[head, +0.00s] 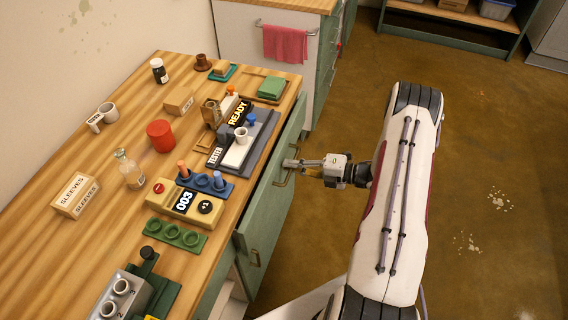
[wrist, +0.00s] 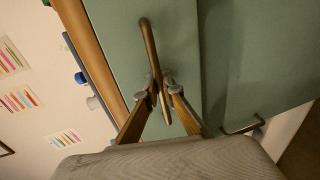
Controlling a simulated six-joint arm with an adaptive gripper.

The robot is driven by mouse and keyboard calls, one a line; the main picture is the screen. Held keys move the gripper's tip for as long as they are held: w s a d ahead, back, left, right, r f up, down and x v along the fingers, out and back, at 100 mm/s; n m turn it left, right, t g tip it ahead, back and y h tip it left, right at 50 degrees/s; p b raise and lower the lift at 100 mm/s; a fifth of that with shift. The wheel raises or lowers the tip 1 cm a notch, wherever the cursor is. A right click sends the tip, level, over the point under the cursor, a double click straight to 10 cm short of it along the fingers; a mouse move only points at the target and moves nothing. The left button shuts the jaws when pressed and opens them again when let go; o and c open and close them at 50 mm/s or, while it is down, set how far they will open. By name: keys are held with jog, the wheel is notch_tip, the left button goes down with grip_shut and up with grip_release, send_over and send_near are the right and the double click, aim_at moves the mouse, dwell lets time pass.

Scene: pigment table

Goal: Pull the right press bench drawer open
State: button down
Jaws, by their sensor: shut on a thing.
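The green drawer front (head: 290,137) is on the right side of the wooden press bench, just below the top's edge. Its bronze bar handle (head: 278,181) also shows in the wrist view (wrist: 149,42), standing out from the green panel. My gripper (head: 290,163) is at this handle, reaching in from the right. In the wrist view its two fingers (wrist: 160,91) are closed around the handle's lower part, and the upper part stays uncovered. No clear gap shows between the drawer front and the bench, so I cannot tell how far out it is.
Another green panel with a handle (head: 256,258) is nearer the camera; a second handle also shows in the wrist view (wrist: 243,126). The brown floor (head: 490,150) beyond my arm is clear.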

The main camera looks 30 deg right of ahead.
jog(key=f+v, duration=0.2)
jog(key=v, duration=1)
jog(key=f+v, duration=0.3)
jog(key=v, duration=0.9)
jog(key=shift+v, duration=0.8)
jog(key=shift+d+f, duration=0.1)
jog(key=shift+f, duration=0.1)
jog(key=c, duration=2.5)
grip_release()
jog(key=shift+v, duration=5.95)
jog(key=shift+f, duration=0.1)
